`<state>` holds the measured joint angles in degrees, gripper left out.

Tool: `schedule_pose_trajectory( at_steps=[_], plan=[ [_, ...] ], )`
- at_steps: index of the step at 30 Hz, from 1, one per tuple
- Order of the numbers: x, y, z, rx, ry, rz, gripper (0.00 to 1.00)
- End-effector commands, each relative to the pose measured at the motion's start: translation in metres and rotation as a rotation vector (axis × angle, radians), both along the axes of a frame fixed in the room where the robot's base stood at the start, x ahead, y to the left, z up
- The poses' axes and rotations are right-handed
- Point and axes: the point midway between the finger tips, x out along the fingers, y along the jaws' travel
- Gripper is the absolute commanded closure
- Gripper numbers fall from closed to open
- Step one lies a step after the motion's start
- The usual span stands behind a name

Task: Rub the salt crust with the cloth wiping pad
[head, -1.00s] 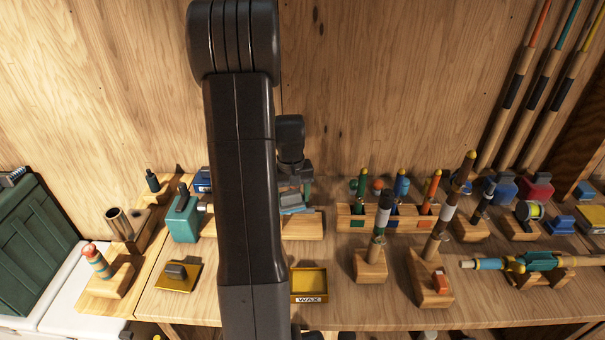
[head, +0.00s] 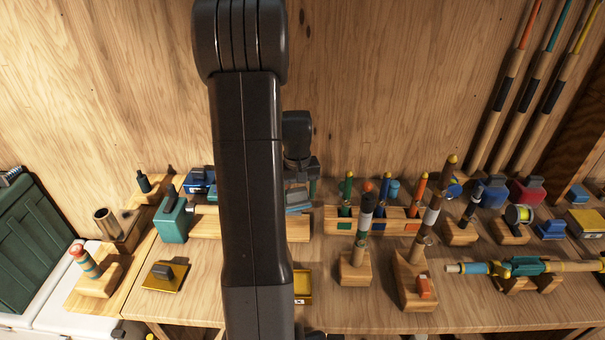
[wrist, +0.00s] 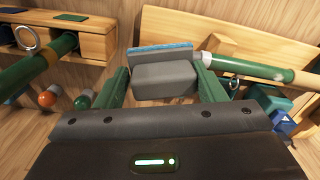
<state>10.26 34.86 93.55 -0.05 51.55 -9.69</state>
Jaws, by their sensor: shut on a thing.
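My gripper (wrist: 165,82) is shut on the cloth wiping pad (wrist: 163,76), holding its grey block handle between green fingers. The pad's blue cloth edge faces away from me in the wrist view, close to a wooden board (wrist: 225,38) and the near end of a green and pale rod (wrist: 250,69). I cannot tell whether the pad touches either. In the head view, the pad (head: 298,209) shows just right of my arm, above the wooden board at the back of the bench. I cannot make out the salt crust; my arm hides part of that board.
A teal box-shaped tool (head: 173,220) stands left of my arm. A wooden rack (head: 333,222) with upright rods and floats is close on the right. A yellow wax tray (head: 303,286) and a yellow-based pad (head: 164,276) lie in front. The wall closes off the back.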

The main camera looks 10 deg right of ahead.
Motion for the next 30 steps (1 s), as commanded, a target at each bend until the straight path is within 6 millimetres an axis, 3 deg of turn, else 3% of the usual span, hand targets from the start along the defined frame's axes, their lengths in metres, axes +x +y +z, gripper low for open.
schedule_pose_trajectory(
  at_steps=[18, 30],
  plan=[
    [-0.004, 0.007, 0.055, 0.000, 0.000, 0.001, 0.73],
    [-0.005, 0.008, 0.059, 0.001, 0.001, 0.001, 0.73]
  ],
)
